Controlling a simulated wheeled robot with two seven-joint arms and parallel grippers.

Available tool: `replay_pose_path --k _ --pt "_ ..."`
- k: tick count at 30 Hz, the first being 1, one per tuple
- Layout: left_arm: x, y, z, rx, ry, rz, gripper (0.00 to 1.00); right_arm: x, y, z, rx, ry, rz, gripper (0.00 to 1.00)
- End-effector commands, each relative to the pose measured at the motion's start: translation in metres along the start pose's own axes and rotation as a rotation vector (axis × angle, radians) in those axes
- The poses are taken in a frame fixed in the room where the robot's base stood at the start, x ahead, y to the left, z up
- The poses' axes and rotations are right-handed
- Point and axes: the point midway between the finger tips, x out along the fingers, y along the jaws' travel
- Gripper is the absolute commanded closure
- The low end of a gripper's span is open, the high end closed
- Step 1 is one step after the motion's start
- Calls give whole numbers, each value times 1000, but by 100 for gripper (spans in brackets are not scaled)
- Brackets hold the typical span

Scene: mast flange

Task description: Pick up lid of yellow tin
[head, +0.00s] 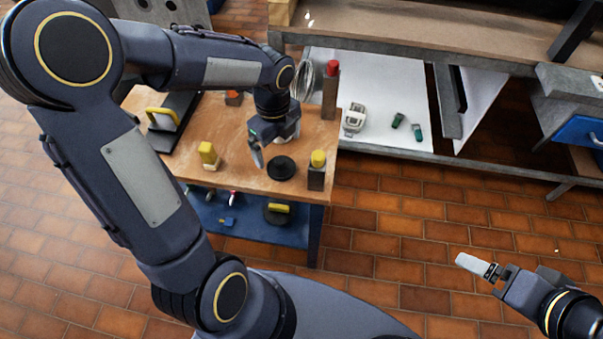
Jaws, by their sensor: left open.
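My left gripper (258,157) is open above the right part of the wooden table top, pointing down. Just right of its fingers is a flat round black disc (282,168) with a raised middle. I cannot tell whether they touch. A yellow-topped dark block (317,170) stands at the table's right front corner, and a small yellow piece (207,152) on a pale base stands left of the gripper. I cannot tell which of these is the yellow tin or its lid.
The wooden table (235,178) has a blue lower shelf (245,232) with several items. A dark post with a red top (331,85) stands at its back right. A black plate with a yellow handle (164,118) lies at left. Behind is a long grey bench (400,50). The tiled floor at right is clear.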

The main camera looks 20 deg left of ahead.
Motion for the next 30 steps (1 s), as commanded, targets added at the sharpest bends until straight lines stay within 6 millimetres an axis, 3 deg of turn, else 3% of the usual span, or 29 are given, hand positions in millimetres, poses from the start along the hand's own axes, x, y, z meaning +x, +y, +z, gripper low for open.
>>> replay_pose_path --k 18,27,30 --pt "77 -5 0 36 -1 9 5 18 8 9 0 0 0 5" --pt "81 -5 0 34 -2 7 5 18 8 9 0 0 0 5" --pt "81 -5 0 34 -2 7 16 18 8 9 0 0 0 5"
